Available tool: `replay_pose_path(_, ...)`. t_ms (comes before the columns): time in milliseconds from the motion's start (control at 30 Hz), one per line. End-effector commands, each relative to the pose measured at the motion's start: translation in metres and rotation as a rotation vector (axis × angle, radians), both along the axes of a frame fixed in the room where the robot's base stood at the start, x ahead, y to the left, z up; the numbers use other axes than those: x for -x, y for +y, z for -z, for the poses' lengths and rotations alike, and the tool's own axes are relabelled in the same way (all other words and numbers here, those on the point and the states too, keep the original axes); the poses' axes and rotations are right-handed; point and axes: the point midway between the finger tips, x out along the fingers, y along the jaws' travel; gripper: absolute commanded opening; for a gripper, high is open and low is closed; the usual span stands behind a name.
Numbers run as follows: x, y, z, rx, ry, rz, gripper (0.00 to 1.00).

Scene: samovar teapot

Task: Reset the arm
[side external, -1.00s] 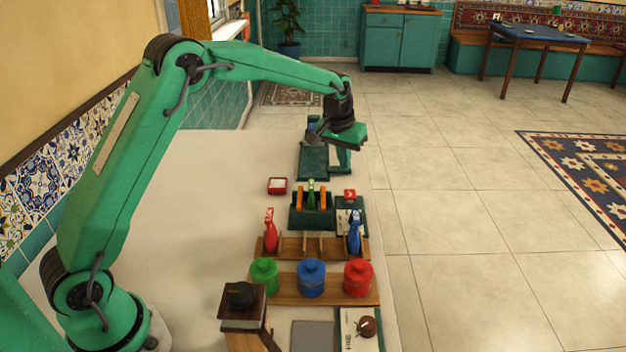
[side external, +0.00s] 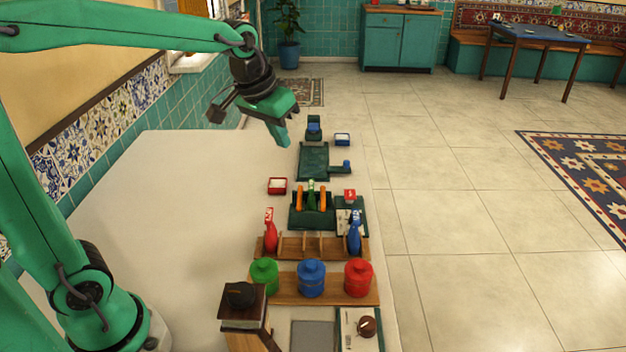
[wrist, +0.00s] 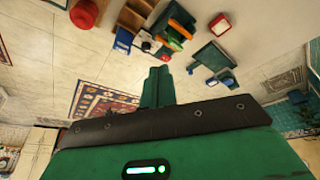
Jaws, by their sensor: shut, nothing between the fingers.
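My green gripper (side external: 283,138) hangs above the far end of the pale table (side external: 190,200) in the side view, tilted downward and clear of every object. Its fingers are shut with nothing between them. In the wrist view the shut fingers (wrist: 158,88) show as one green block over the blurred room.
Below and right of my gripper lie a dark green tray (side external: 313,160) and a small blue-topped stand (side external: 313,128). Nearer are a red box (side external: 277,186), a rack with orange and green items (side external: 311,205), and green, blue and red canisters (side external: 311,281). The table's left half is bare.

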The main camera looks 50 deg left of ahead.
Motion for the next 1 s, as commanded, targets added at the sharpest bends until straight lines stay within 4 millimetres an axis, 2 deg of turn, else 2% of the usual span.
replay_pose_path(33, 0.012, 0.000, -0.003, -0.003, -0.010, 0.007, 0.00)
replay_pose_path(267, 0.063, -0.001, -0.007, -0.013, -0.043, 0.032, 0.00)
replay_pose_path(600, 0.133, -0.002, 0.006, -0.030, -0.090, 0.071, 0.00)
replay_pose_path(800, 0.161, -0.002, 0.018, -0.038, -0.112, 0.087, 0.00)
replay_pose_path(1000, 0.172, -0.002, 0.024, -0.042, -0.119, 0.096, 0.00)
